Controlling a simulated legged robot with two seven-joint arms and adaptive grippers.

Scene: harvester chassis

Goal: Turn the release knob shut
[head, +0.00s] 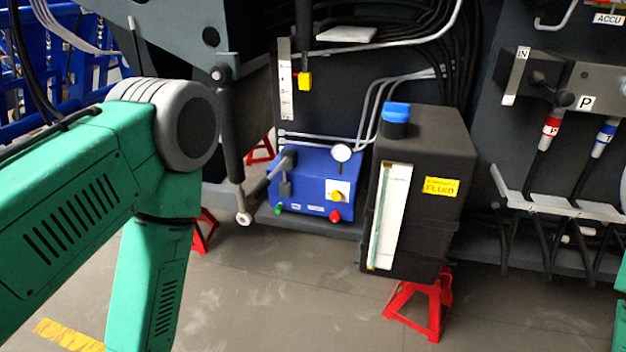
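A blue pump box (309,190) sits low on the chassis ledge, left of the black fluid tank. Its front has a small yellow knob (337,195) on a white plate, a red knob (335,216) at the lower right and a green one (279,209) at the lower left. I cannot tell from the labels which is the release knob, nor how it is turned. A round white gauge (342,152) stands on top of the box. My green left arm fills the left side, but its gripper is out of view. My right gripper is not in view.
The black fluid tank (430,150) with a blue cap (396,112) stands right of the box, above a red stand (423,305). A dark cylinder (229,135) hangs at the box's left. Hoses and a valve block (580,90) are at right.

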